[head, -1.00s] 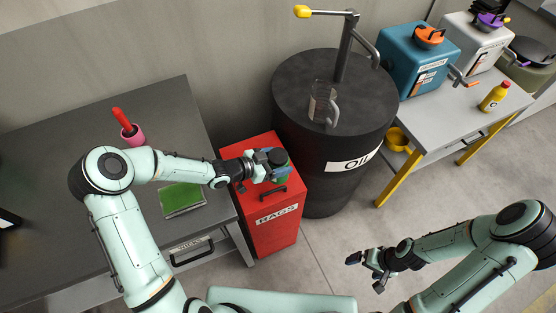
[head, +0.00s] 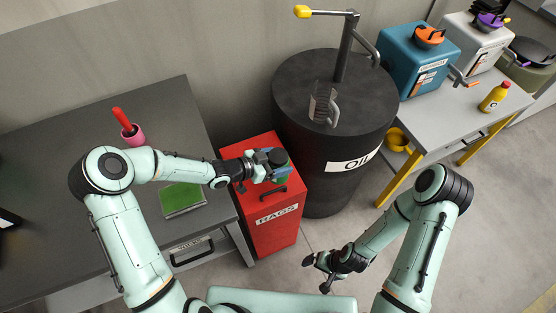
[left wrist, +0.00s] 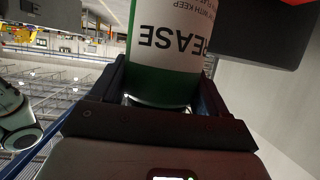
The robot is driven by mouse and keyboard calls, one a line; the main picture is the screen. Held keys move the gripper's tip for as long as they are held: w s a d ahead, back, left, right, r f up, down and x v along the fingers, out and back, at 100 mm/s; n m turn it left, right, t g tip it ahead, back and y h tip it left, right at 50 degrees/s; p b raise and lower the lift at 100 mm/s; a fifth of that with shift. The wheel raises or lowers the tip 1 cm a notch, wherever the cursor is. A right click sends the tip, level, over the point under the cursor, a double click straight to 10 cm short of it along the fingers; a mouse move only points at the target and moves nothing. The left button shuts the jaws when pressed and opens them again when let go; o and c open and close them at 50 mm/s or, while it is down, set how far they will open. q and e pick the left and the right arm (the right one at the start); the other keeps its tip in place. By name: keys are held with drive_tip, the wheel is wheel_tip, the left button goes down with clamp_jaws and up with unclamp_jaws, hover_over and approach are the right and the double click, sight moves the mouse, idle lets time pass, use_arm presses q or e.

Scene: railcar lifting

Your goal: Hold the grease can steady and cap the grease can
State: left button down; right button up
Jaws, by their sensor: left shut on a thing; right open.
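The green grease can (head: 282,179) is above the red rags cabinet in the head view, with a dark top; I cannot tell whether that top is a cap. My left gripper (head: 273,164) is shut around the can. In the left wrist view the can (left wrist: 165,60) sits between the fingers, its white label with "EASE" letters upside down. My right gripper (head: 318,273) is open and empty, low over the floor, apart from the can. I cannot make out a separate cap in the views.
The red rags cabinet (head: 272,236) stands beside the black oil drum (head: 318,170), which carries a clear jug (head: 320,103). A grey bench (head: 60,165) with a green pad (head: 182,198) is at left. Floor at the lower right is free.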

use_arm(q)
drive_tip(key=shift+r, duration=0.15)
drive_tip(key=w+a+r+n+t+y, duration=0.2)
drive_tip(key=w+a+r+n+y, duration=0.1)
drive_tip(key=a+r, duration=0.6)
drive_tip(key=w+a+r+n+t+y, duration=0.2)
drive_tip(key=a+r+n+y, duration=0.3)
drive_tip(key=a+r, duration=0.4)
drive_tip(key=w+a+r+n+t+y, duration=0.2)
drive_tip(key=w+a+r+n+y, duration=0.2)
drive_tip(key=a+r, duration=0.5)
drive_tip(key=a, duration=0.6)
drive_tip(key=shift+a+n+y, duration=0.3)
drive_tip(key=shift+a, duration=0.05)
use_arm(e)
drive_tip(key=shift+s+a, duration=0.1)
drive_tip(key=shift+s, duration=0.25)
use_arm(q)
drive_tip(key=shift+r, duration=0.1)
